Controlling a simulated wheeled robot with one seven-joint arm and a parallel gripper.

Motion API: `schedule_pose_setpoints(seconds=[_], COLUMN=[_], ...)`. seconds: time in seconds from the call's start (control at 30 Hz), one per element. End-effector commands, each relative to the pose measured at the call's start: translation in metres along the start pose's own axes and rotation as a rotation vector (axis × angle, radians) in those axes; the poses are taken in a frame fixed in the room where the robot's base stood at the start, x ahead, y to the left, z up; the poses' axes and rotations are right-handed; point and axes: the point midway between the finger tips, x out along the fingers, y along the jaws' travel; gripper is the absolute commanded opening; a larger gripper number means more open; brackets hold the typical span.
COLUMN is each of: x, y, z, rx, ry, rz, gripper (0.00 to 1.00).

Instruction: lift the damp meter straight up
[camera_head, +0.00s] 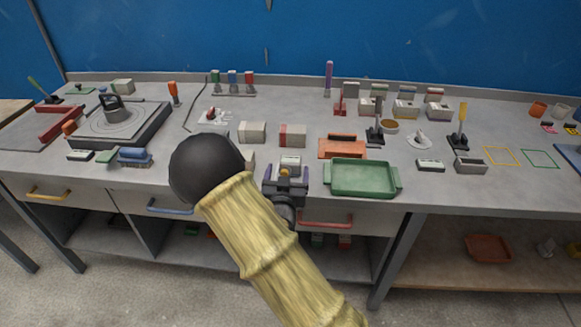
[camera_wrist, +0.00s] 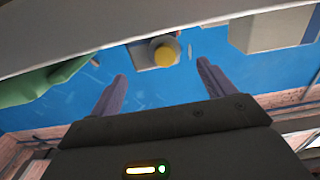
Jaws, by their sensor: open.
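No label reads as damp meter. The likeliest match is a small pale grey boxy thing (camera_head: 290,160) at the front of the bench, just beyond my gripper (camera_head: 286,182). The wrist view, which looks turned over, shows a grey thing with a round yellow part (camera_wrist: 165,52) in line with the gap between the fingers, probably the same one. My gripper (camera_wrist: 160,90) is open, its two purple-grey fingers apart, with nothing seen held between them. In the head view my gripper hides part of the thing's front, and I cannot tell whether they touch.
A green tray (camera_head: 362,192) stands close on the right, with an orange tray (camera_head: 342,152) behind it. Grey and red blocks (camera_head: 292,135) stand further back. My arm hides the bench to the left. The blue wall (camera_head: 300,35) closes the back.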

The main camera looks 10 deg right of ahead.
Motion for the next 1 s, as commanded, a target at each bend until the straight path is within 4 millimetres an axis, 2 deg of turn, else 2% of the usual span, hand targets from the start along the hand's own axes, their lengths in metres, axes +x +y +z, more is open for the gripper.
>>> schedule_pose_setpoints(seconds=[0.1, 0.23, 0.8, 1.0], x=[0.019, 0.033, 0.035, 0.035], y=[0.005, 0.004, 0.003, 0.003], z=[-0.001, 0.0, 0.001, 0.001], rx=[0.0, 0.001, 0.001, 0.001], ry=[0.001, 0.001, -0.001, -0.001], rz=[0.002, 0.001, 0.0, 0.0], gripper=[0.82, 0.82, 0.82, 0.43])
